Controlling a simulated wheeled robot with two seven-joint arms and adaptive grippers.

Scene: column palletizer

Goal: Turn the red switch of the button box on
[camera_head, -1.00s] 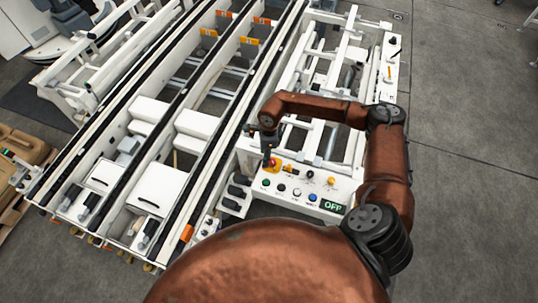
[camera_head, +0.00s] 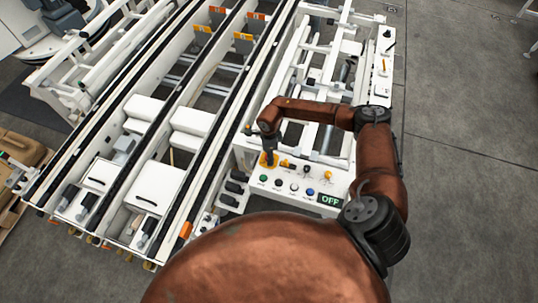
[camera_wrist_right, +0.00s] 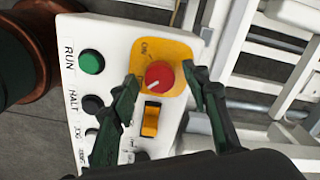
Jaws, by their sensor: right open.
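The white button box (camera_head: 295,188) stands at the near end of the conveyor frame. Its display (camera_head: 330,200) reads OFF. In the right wrist view the red switch (camera_wrist_right: 159,76) is a round knob with a pale pointer line, on a yellow plate (camera_wrist_right: 173,52) marked ON. My right gripper (camera_wrist_right: 162,77) is open, with one dark finger on each side of the knob and nothing held. I cannot tell whether the fingers touch it. In the head view my right gripper (camera_head: 268,146) hides the knob; part of the yellow plate shows. My left gripper is out of view.
A green RUN button (camera_wrist_right: 91,62), dark buttons and an orange rocker switch (camera_wrist_right: 151,118) sit close to the fingers. White conveyor rails (camera_head: 165,100) fill the left. A second control panel (camera_head: 384,68) is at the upper right. The floor to the right is clear.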

